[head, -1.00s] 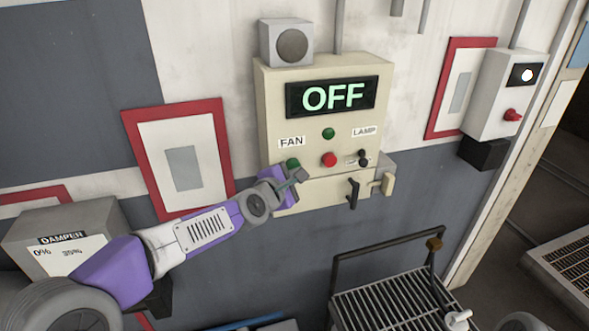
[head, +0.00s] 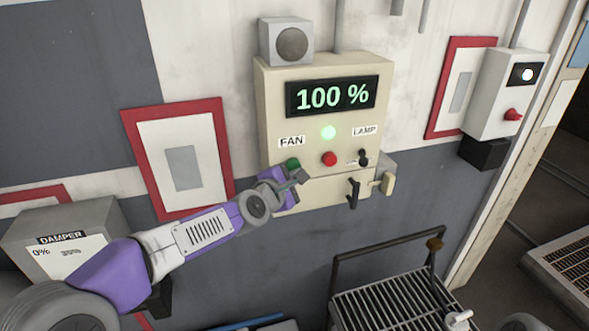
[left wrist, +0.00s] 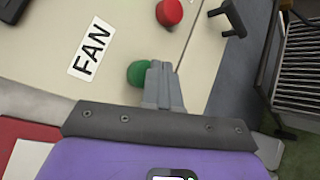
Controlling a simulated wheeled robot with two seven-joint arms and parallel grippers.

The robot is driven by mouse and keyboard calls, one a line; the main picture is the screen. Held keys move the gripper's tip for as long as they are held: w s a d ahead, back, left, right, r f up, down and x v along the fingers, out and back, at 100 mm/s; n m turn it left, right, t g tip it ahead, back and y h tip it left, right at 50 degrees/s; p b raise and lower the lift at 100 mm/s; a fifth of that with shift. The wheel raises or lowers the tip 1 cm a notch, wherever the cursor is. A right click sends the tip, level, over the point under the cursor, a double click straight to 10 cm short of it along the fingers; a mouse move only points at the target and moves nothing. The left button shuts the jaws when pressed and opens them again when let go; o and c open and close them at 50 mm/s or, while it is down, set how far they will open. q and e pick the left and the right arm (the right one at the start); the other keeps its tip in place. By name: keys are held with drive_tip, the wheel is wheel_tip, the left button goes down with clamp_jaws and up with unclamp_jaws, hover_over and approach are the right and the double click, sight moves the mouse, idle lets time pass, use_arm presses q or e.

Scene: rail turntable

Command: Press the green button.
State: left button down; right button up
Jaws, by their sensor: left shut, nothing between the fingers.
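The green button (head: 292,164) is on the cream control box (head: 268,110), below the FAN label. It also shows in the left wrist view (left wrist: 138,74). The display (head: 332,96) reads 100 % and the round green light (head: 328,132) under it glows. My left gripper (head: 301,177) is shut and empty, just below and right of the green button. In the left wrist view its closed fingertips (left wrist: 160,66) overlap the button's right edge; I cannot tell whether they touch it. My right gripper is not in view.
A red button (head: 329,159) and the LAMP switch (head: 363,157) are right of the green button. A dark lever (head: 353,193) sticks out below. A white box with a red knob (head: 513,114) hangs at right. A railed black rack (head: 390,300) stands below.

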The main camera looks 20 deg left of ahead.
use_arm(q)
drive_tip(key=shift+s+d, duration=0.15)
drive_tip(key=shift+s, duration=0.15)
drive_tip(key=s+d, duration=0.1)
drive_tip(key=s, duration=0.1)
drive_tip(key=s+d, duration=0.2)
idle(0.5)
idle(0.4)
